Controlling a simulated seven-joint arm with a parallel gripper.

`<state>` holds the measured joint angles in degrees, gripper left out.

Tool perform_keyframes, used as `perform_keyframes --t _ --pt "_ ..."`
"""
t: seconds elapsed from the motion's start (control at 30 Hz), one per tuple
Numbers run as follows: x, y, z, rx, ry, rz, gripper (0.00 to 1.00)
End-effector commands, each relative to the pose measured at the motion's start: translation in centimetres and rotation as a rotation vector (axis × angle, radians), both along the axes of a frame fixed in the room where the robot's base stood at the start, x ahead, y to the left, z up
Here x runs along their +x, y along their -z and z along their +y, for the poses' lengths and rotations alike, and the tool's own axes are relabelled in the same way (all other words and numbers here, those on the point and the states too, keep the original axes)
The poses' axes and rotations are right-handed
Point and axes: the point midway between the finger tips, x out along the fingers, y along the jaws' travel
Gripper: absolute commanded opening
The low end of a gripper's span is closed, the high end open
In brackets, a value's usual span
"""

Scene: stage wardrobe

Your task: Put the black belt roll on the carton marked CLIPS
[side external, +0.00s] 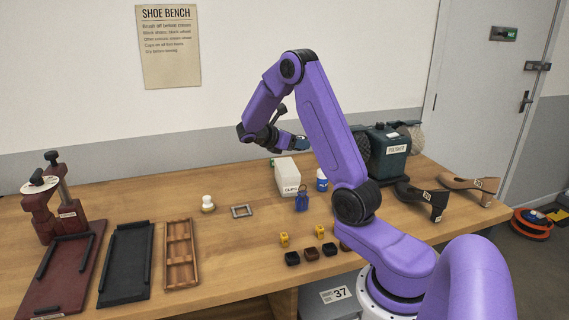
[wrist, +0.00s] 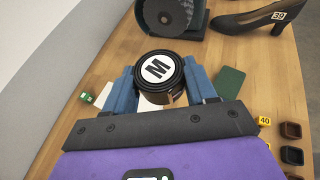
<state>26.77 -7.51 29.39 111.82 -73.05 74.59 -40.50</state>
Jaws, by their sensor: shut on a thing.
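The black belt roll (wrist: 158,75) has a white round label with an M. In the wrist view it sits between the blue fingers of my gripper (wrist: 163,78), which are shut on it. In the side view my gripper (side external: 297,142) is up over the bench near the carton, largely behind my arm, and I cannot make out the roll there. The white carton marked CLIPS (side external: 287,174) stands on the bench below my gripper. In the wrist view a white surface, likely the carton (wrist: 147,106), shows below the roll, mostly hidden by it and the fingers.
A blue jar (side external: 321,181) and a blue padlock-like item (side external: 302,201) stand close right of the carton. The dark polisher (side external: 387,152) and shoes (side external: 424,199) are farther right. A metal frame (side external: 242,211) and a small cream-topped pot (side external: 208,204) lie left.

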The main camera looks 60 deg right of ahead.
Motion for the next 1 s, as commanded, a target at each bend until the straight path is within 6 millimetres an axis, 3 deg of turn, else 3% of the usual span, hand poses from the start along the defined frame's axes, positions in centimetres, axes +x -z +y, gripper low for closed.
perform_keyframes --t 0.3,0.5,1.0 --pt "4.3 2.7 -4.0 0.000 0.001 0.000 0.23" --pt "6.1 5.7 -5.5 0.000 0.001 0.001 0.23" --pt "8.0 9.8 -7.2 0.000 0.000 0.003 0.23"
